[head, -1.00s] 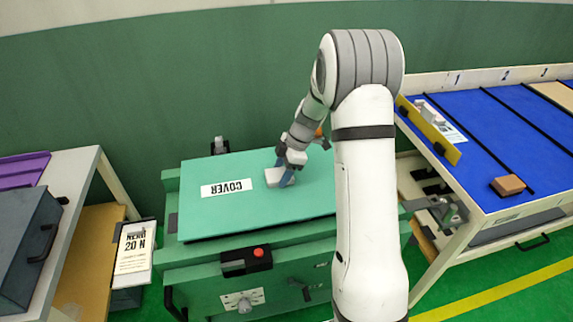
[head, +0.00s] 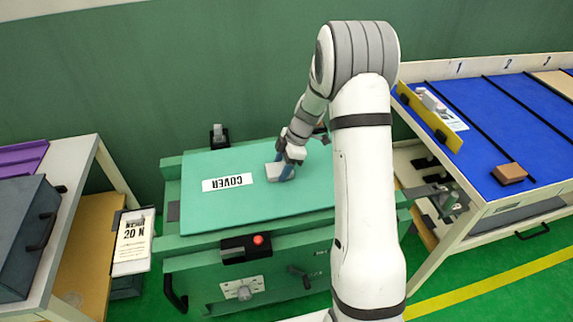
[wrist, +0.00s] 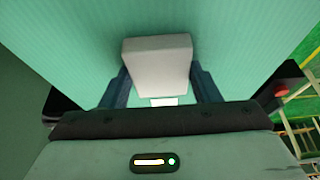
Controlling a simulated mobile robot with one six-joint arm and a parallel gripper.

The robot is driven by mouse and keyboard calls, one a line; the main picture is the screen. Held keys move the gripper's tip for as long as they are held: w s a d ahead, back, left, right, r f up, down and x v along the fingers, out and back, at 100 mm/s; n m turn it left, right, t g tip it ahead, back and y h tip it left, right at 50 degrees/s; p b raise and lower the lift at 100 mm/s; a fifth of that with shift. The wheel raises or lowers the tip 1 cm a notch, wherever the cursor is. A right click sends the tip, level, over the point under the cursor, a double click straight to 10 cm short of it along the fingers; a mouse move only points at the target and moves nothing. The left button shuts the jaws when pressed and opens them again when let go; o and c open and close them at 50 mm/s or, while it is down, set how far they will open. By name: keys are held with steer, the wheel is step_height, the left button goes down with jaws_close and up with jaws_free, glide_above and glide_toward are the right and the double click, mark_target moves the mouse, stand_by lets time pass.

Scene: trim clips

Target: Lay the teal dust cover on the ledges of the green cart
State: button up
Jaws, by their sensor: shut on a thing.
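The teal dust cover (head: 255,204) is a flat panel with a white label reading COVER, upside down to me. It lies over the top of the green cart (head: 200,266), close to its frame; I cannot tell whether it touches the ledges. My gripper (head: 286,172) is shut on the pale block handle in the middle of the cover. In the wrist view the handle (wrist: 158,64) sits between the blue fingers (wrist: 160,86), with the teal sheet around it. My arm hides the cover's right part, and the ledges beneath the cover are hidden.
A black box with a red button (head: 258,240) is on the cart's front. A bench with a dark case (head: 22,240) stands at left. A blue-topped table (head: 490,125) with a brown block (head: 509,173) stands at right. A green wall is behind.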

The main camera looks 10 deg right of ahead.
steer(key=shift+f+b, duration=0.45)
steer(key=shift+b, duration=0.05)
steer(key=o, duration=1.3)
steer(key=shift+r, duration=0.1)
